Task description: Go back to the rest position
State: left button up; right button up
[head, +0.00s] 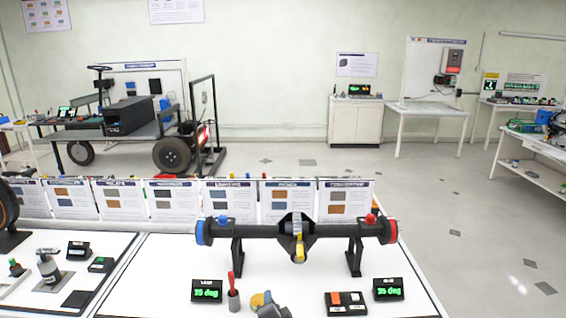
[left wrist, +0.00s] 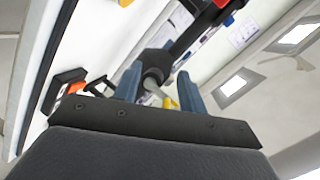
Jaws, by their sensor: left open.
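My left gripper (left wrist: 156,86) shows in the left wrist view with its two blue fingers spread apart. I see nothing held between them. Beyond the fingers is the black axle (left wrist: 180,42), which stands on two black supports in the head view (head: 265,230). It has a blue end on the left and a red end on the right. A yellow piece (head: 299,249) sits at the front of its central housing.
On the white bench top (head: 150,290) are a left display (head: 207,291), a right display (head: 388,289), a switch box (head: 345,304) and a red-handled tool in a grey holder (head: 233,294). A row of cards (head: 234,200) stands behind the axle. Open floor (head: 440,220) lies beyond.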

pick_arm(q)
jog(key=s+a+f+n+g, duration=0.4)
jog(key=s+a+f, duration=0.3)
jog(key=s+a, duration=0.25)
jog(key=s+a+f+n+g+h, duration=0.1)
jog(key=s+a+n+g, duration=0.15)
jog(key=s, duration=0.65)
jog(key=s+a+f+n+g, duration=0.15)
jog(key=s+a, duration=0.25)
jog(key=s, duration=0.5)
jog(key=s+a+f+n+g+h, duration=0.1)
jog(key=s+a+g, duration=0.2)
jog(key=s, duration=0.6)
notch_tip(320, 180, down, 21)
jog(key=w+d+g, duration=0.1)
jog(key=w+d, duration=0.1)
jog(key=s+f, duration=0.4)
jog(key=f, duration=0.8)
jog(key=s+f, duration=0.3)
jog(key=f, duration=0.9)
jog(key=shift+s+d+f+g, duration=0.25)
jog(key=shift+s+d+g, duration=0.05)
jog(key=shift+s+g, duration=0.1)
